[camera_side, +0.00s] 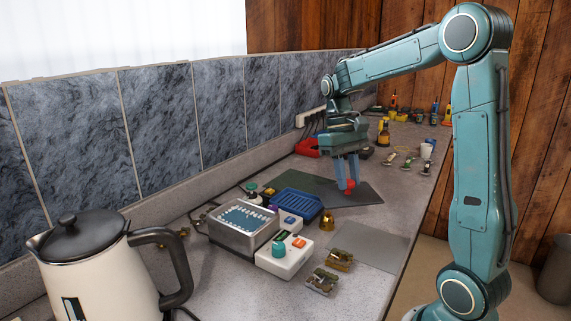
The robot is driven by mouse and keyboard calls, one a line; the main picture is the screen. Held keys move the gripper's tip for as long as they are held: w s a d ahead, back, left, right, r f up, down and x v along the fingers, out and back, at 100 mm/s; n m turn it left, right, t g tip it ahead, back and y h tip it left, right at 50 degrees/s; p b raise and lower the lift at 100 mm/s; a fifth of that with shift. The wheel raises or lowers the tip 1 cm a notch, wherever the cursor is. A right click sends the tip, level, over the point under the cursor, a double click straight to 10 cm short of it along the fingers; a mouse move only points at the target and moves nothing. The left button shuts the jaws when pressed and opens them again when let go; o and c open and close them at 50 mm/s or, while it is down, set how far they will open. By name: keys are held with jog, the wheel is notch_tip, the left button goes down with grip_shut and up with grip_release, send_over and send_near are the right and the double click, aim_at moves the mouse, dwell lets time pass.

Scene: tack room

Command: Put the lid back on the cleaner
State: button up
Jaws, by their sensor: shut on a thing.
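The cleaner is an open steel tub (213,232) with a blue, speckled interior, at the lower middle of the side view. A white control box (277,263) with a teal knob and orange button stands against its right side. My gripper (347,185) points down, farther back on the counter, with its blue fingers shut on a small red knob. Under the knob is a dark flat plate (366,196), which looks like the lid. I cannot tell whether the plate rests on the counter or is slightly raised.
A blue ribbed tray (297,203) and a brass cup (327,221) stand between the cleaner and my gripper. A grey mat (372,249) lies at right near metal parts (340,260). A kettle (85,262) fills the front left. Tiled wall bounds the left.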

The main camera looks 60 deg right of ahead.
aim_at(316, 189)
jog(key=w+n, duration=0.1)
jog(key=w+a+n+h, duration=0.1)
jog(key=w+n, duration=0.2)
jog(key=n, duration=0.1)
jog(key=shift+w+a+r+h, duration=0.15)
jog(key=shift+w+r+h, duration=0.1)
jog(key=shift+w+h, duration=0.1)
jog(key=w+n, duration=0.1)
jog(key=w+a+n+h, duration=0.1)
jog(key=n, duration=0.1)
jog(key=w+a+n, duration=0.1)
jog(key=n, duration=0.1)
jog(key=shift+w+r, duration=0.25)
jog(key=shift+w, duration=0.1)
jog(key=w+a+r+n+t+h, duration=0.1)
jog(key=w+a+n+t, duration=0.1)
jog(key=w+a+n, duration=0.3)
jog(key=w+a+r+n+t+h, duration=0.1)
jog(key=w+a+n+t, duration=0.1)
jog(key=w+a+n, duration=0.3)
jog(key=a+n, duration=0.3)
jog(key=n, duration=0.4)
jog(key=shift+r+t, duration=0.3)
jog(key=shift+r, duration=0.05)
jog(key=shift+f, duration=0.25)
jog(key=shift+f, duration=2.7)
jog(key=shift+f, duration=0.55)
jog(key=o, duration=0.7)
